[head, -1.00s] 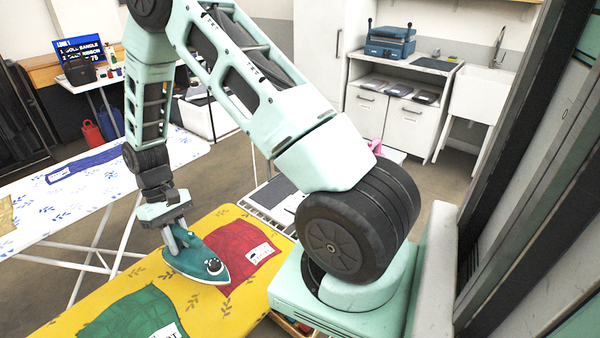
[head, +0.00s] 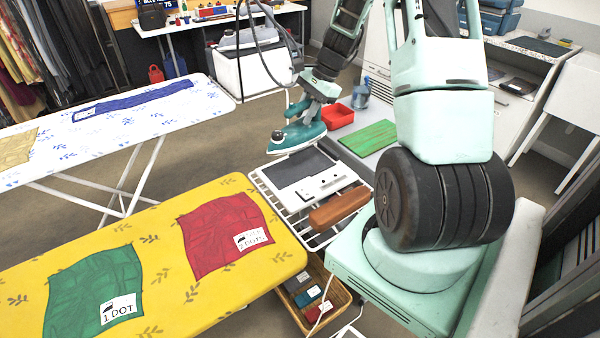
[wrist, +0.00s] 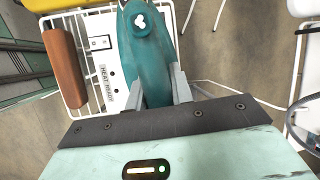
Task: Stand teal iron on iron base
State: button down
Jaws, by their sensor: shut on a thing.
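The teal iron (head: 298,136) is held in the air by my gripper (head: 310,103), near the far side of the wire rack in the head view. In the wrist view the fingers (wrist: 158,88) are shut on the teal iron (wrist: 147,50), and its white three-lobed mark faces the camera. A white unit with a dark plate (head: 302,166), which looks like the iron base, lies on the rack beyond the yellow board's end. The iron appears above its far edge, apart from it. In the wrist view the iron hides part of this unit (wrist: 100,60).
The yellow ironing board (head: 160,215) carries red (head: 215,225) and green cloths (head: 85,285). A brown bar (head: 340,208) lies at the rack's near side. A red tray (head: 338,116), green board (head: 368,138) and spray bottle (head: 361,93) stand behind. A basket (head: 310,300) sits below.

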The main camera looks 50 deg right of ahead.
jog(key=shift+s+d+m, duration=0.2)
jog(key=shift+d+m, duration=0.3)
jog(key=shift+d, duration=0.2)
jog(key=shift+d+f, duration=0.2)
jog(key=shift+f, duration=0.1)
notch_tip(320, 180, down, 9)
jog(key=shift+r+p, duration=0.1)
jog(key=shift+p, duration=0.4)
jog(key=shift+f, duration=0.25)
jog(key=c, duration=1.2)
grip_release()
jog(key=shift+c, duration=0.2)
